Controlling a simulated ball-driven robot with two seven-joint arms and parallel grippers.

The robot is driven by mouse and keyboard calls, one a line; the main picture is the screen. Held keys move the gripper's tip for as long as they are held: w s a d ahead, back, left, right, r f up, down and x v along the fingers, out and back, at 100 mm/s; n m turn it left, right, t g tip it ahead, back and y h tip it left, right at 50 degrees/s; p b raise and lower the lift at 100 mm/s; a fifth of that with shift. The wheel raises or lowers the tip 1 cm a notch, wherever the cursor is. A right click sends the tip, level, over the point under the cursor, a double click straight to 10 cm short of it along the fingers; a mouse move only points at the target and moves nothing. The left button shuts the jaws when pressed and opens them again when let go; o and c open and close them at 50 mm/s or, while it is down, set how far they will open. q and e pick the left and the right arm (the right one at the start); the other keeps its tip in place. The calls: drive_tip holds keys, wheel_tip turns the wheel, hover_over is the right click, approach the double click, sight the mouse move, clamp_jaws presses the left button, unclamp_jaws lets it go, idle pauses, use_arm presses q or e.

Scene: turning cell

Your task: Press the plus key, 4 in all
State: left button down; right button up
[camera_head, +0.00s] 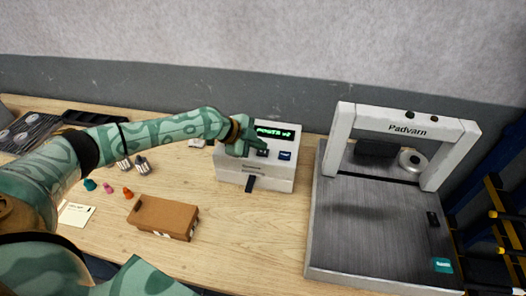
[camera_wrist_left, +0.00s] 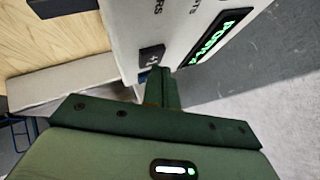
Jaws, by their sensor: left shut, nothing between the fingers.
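A pale box-shaped device (camera_head: 255,178) stands on the bench with a lit green display (camera_head: 275,132) that seems to read "POWER" and a small digit. Below the display are a dark key (camera_head: 262,153) and a blue key (camera_head: 285,156). In the left wrist view the dark key (camera_wrist_left: 151,58) carries a pale plus-like mark, and the blue key is mostly hidden behind the fingers. My left gripper (camera_head: 252,146) is shut and empty, its tips at the dark key. It also shows in the left wrist view (camera_wrist_left: 161,72). I cannot tell whether it touches. My right gripper is not in view.
A black tab (camera_head: 249,185) sticks out of the device's front. A brown box (camera_head: 163,217) lies in front left, near small coloured pieces (camera_head: 108,188). A large Padvarn frame machine (camera_head: 375,232) stands at the right. The bench between the brown box and that machine is clear.

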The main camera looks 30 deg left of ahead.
sight(259, 152)
use_arm(q)
drive_tip(key=shift+f+b, duration=0.35)
drive_tip(key=shift+f, duration=0.1)
drive_tip(key=shift+r, duration=0.15)
idle(0.4)
drive_tip(key=shift+r+p, duration=0.6)
drive_tip(key=shift+r, duration=0.15)
wheel_tip(259, 152, up, 5)
drive_tip(key=p, duration=0.4)
idle(2.4)
